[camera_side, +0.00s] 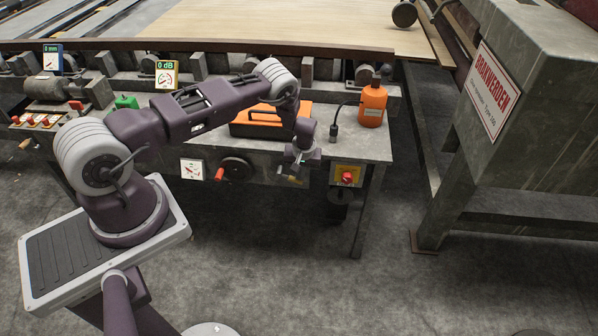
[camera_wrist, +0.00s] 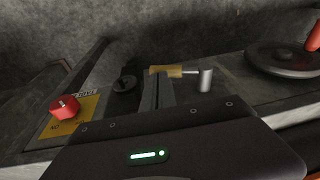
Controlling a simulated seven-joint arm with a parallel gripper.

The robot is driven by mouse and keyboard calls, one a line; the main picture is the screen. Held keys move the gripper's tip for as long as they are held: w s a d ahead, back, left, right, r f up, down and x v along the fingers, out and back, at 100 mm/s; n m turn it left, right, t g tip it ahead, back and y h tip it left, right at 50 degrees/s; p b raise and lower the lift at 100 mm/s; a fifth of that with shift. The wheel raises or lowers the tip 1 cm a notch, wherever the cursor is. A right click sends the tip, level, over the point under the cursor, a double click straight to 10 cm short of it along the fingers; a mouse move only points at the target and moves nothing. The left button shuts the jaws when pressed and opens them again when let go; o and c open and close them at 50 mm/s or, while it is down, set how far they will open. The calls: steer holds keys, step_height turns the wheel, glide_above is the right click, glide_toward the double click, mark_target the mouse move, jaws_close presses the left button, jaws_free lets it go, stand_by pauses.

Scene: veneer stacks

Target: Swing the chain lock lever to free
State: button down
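The chain lock lever shows in the wrist view as a pale wooden handle (camera_wrist: 167,71) on a thin rod from a short metal cylinder (camera_wrist: 205,80). In the side view its wooden end (camera_side: 294,180) shows at the bench front, just below my gripper (camera_side: 298,160). In the wrist view my gripper's dark fingers (camera_wrist: 157,78) stand close together, with no clear gap between them. Their tips overlap the handle in the picture. I cannot tell whether they touch it. Nothing is seen held. The lock's other parts are hard to make out.
A red button on a yellow plate (camera_side: 347,176) is right of the lever. A handwheel (camera_side: 236,167) with a red grip is left. An orange toolbox (camera_side: 262,122) and orange bottle (camera_side: 373,105) stand on the bench. The floor in front is clear.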

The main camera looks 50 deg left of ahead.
mark_target(299, 181)
steer(key=shift+w+d+f, duration=0.1)
steer(key=shift+f, duration=0.9)
steer(key=shift+d+x, duration=0.2)
steer(key=shift+x, duration=0.85)
steer(key=shift+s+a+f, duration=0.2)
steer(key=shift+s+f, duration=0.05)
steer(key=shift+f, duration=0.2)
steer(key=shift+s+a+f, duration=0.2)
steer(key=shift+s+f, duration=0.05)
steer(key=shift+f, duration=0.2)
steer(key=shift+s+a+f+g+y, duration=0.25)
steer(key=shift+s+a+f, duration=0.1)
steer(key=shift+f, duration=0.15)
steer(key=shift+s+a+f+g+y, duration=0.15)
steer(key=shift+s+a+f+y, duration=0.15)
steer(key=shift+f, duration=0.2)
steer(key=shift+a, duration=0.1)
